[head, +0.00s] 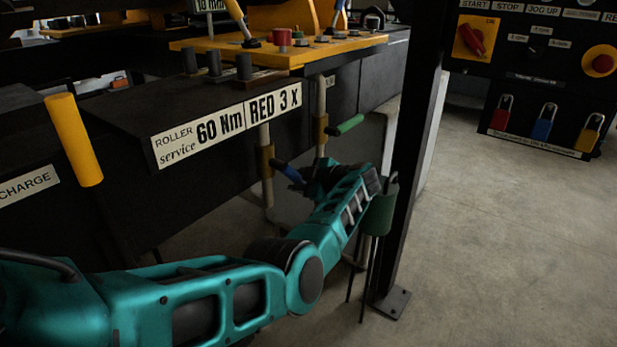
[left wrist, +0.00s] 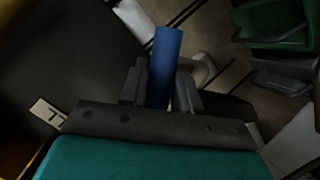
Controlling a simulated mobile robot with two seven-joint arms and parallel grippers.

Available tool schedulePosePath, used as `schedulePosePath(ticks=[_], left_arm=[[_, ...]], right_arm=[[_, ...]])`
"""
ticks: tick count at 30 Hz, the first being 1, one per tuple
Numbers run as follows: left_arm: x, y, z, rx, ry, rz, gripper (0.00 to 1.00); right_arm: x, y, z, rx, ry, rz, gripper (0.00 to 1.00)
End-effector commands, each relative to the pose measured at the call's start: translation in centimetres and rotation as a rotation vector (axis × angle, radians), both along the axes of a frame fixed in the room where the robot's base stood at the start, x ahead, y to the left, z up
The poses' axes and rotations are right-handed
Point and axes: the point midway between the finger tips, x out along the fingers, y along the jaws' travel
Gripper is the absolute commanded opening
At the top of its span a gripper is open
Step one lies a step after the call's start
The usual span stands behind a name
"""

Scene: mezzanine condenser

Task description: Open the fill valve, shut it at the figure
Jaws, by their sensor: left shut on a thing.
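A blue lever handle (head: 288,172) sticks out from a brass valve body (head: 266,160) on a pale vertical pipe below the bench. My left gripper (head: 302,181) is at this handle, shut on it. In the left wrist view the blue handle (left wrist: 166,62) stands between the two dark fingers (left wrist: 160,92) and extends past them. A second valve with a green handle (head: 347,125) sits on another pipe, higher and to the right. No label shows which one is the fill valve, and I see no readable level figure. My right gripper is not in view.
A black post (head: 412,150) stands just right of my left wrist. A green cylinder on thin legs (head: 379,212) is close beside it. A control panel (head: 540,60) is at upper right. Floor at right is clear.

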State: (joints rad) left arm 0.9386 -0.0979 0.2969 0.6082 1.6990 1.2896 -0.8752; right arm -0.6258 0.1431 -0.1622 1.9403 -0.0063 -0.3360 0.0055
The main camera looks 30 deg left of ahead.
Motion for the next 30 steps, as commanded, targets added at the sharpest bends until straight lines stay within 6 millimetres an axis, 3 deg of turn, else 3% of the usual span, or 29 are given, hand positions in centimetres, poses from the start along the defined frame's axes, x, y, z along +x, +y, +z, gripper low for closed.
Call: schedulePosePath(ticks=[15, 30], left_arm=[[-3.1, 0.5, -2.0, 0.03, 0.442, 0.0, 0.0], [-4.7, 0.8, -2.2, 0.047, 0.618, 0.002, 0.0]], right_arm=[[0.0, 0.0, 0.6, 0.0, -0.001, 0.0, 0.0], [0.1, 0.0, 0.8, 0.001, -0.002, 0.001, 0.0]])
